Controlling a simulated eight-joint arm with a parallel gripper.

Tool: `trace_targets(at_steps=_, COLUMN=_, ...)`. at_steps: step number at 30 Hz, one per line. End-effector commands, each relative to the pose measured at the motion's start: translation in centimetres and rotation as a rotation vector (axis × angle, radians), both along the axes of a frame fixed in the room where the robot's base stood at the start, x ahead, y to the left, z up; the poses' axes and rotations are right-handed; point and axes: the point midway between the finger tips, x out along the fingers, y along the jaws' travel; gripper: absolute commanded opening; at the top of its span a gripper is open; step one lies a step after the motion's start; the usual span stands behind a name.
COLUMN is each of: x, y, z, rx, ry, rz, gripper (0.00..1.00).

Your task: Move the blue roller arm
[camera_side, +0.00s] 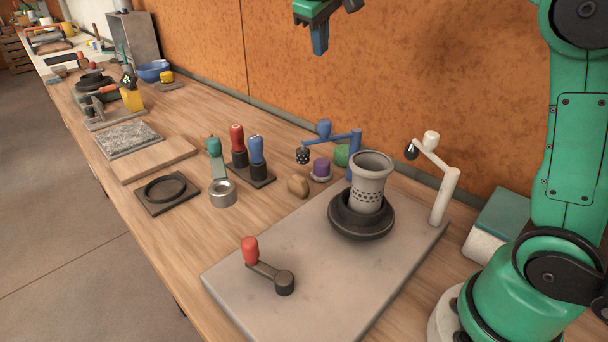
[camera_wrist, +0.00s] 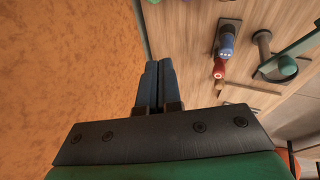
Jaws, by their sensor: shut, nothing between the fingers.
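The blue roller arm (camera_side: 355,155) stands behind the grey slab in the side view. Its upright post carries a level arm that reaches left, with a blue knob (camera_side: 324,129) on top and a dark speckled roller (camera_side: 303,155) hanging at the far end. The grey pot stands in front of its post and hides the lower part. My gripper (camera_side: 320,45) is high above the bench near the orange wall, above the roller arm in the picture and well apart from it. Its blue fingers (camera_wrist: 158,68) are together and empty in the wrist view. I cannot make out the roller arm there.
A grey pot (camera_side: 368,165) sits in a black ring (camera_side: 345,222) on the grey slab (camera_side: 310,310). A white roller arm (camera_side: 444,195) stands right, a red-handled crank (camera_side: 268,270) lies front left. Red (camera_side: 237,140) and blue (camera_side: 256,150) handled tools stand left. The orange wall (camera_side: 460,80) is behind.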

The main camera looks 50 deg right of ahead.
Motion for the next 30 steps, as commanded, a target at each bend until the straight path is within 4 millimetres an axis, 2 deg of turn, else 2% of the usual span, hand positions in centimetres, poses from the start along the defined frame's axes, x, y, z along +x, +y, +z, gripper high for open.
trace_targets(at_steps=8, x=0.2, y=0.2, z=2.1, rx=0.38, ry=-0.188, rz=-0.43, gripper=0.0)
trace_targets(at_steps=18, x=0.3, y=0.3, z=-2.0, rx=0.385, ry=-0.189, rz=-0.432, gripper=0.0)
trace_targets(at_steps=26, x=0.5, y=0.2, z=-3.7, rx=0.383, ry=-0.188, rz=-0.431, gripper=0.0)
trace_targets(at_steps=30, x=1.1, y=0.0, z=-5.6, rx=0.383, ry=-0.188, rz=-0.431, gripper=0.0)
